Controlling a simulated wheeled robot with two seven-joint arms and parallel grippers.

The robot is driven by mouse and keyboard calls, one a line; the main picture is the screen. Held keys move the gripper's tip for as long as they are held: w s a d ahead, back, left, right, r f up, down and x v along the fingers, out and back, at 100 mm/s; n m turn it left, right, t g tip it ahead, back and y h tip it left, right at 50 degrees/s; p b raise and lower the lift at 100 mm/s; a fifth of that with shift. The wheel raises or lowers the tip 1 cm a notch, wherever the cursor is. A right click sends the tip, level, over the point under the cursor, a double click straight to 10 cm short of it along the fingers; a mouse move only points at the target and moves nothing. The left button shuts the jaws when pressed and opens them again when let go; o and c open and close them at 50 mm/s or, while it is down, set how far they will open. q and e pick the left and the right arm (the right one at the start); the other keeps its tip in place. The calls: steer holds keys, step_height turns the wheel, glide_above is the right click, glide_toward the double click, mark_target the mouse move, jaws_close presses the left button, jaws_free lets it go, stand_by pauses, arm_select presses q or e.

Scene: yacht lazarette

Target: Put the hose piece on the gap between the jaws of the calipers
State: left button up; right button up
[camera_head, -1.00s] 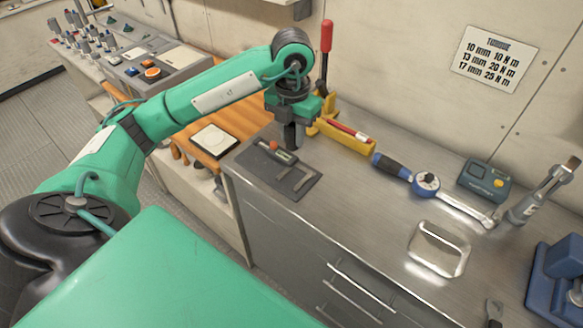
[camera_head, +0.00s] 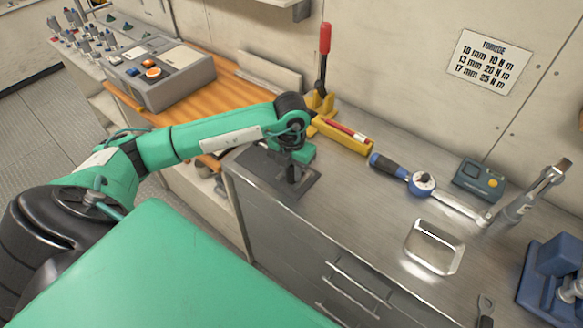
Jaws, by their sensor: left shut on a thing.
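My left gripper (camera_head: 292,184) reaches down from my green left arm to a dark mat (camera_head: 256,173) on the steel bench. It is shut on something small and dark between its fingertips. This looks like the hose piece, but its outline does not show clearly. The calipers lie on this mat, but the gripper and wrist now hide them almost wholly. I cannot tell whether the held thing touches them. My right gripper is not in view.
Behind the gripper are a yellow holder (camera_head: 341,137) and a red-handled lever (camera_head: 325,45). To the right lie a blue torque wrench (camera_head: 389,167), a metal tray (camera_head: 409,246) and a blue vise (camera_head: 548,275). The bench between mat and tray is clear.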

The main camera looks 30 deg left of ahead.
arm_select(q)
steer(key=shift+f, duration=0.2)
steer(key=o, duration=1)
